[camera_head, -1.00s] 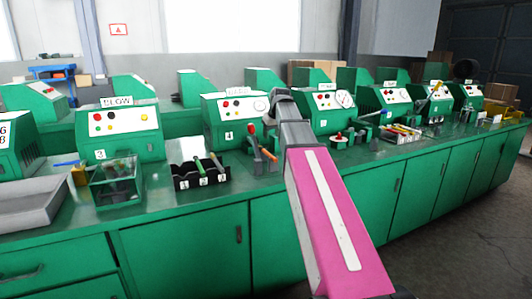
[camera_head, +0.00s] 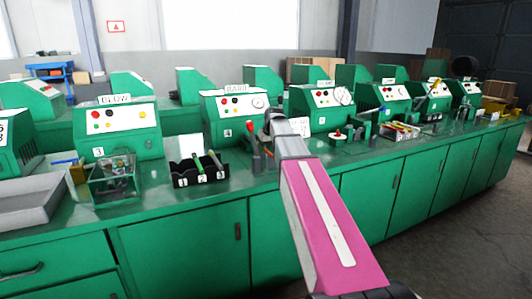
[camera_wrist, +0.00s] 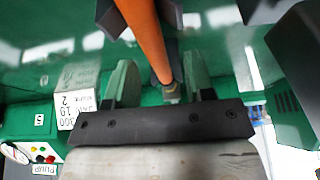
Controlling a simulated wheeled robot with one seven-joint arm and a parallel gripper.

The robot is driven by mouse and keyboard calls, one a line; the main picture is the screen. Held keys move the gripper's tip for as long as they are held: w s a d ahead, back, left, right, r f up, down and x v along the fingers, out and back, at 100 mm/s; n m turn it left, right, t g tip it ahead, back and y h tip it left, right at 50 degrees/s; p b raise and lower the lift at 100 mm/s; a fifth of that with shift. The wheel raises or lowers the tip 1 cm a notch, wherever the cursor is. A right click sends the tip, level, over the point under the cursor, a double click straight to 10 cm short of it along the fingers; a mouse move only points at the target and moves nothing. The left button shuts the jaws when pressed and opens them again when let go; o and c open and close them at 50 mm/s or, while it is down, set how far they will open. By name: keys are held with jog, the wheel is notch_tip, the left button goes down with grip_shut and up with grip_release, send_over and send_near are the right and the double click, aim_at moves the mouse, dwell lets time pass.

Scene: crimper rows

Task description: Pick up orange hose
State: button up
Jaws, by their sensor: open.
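The orange hose (camera_wrist: 148,38) runs from the top of the wrist view down to a metal-coloured end between my gripper's two fingers. My gripper (camera_wrist: 158,80) is open around it, with one green finger on each side and a visible gap at least on the left.
A black tray (camera_head: 198,179) with tool handles and a clear box (camera_head: 115,183) stand to the left on the green bench. A red-handled tool (camera_head: 247,135) stands close to my arm's left side. Green machines (camera_head: 235,118) line the bench behind.

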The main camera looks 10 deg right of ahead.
jog(key=shift+w+f, duration=0.1)
jog(key=shift+f, duration=0.2)
grip_shut()
jog(key=shift+r, duration=0.1)
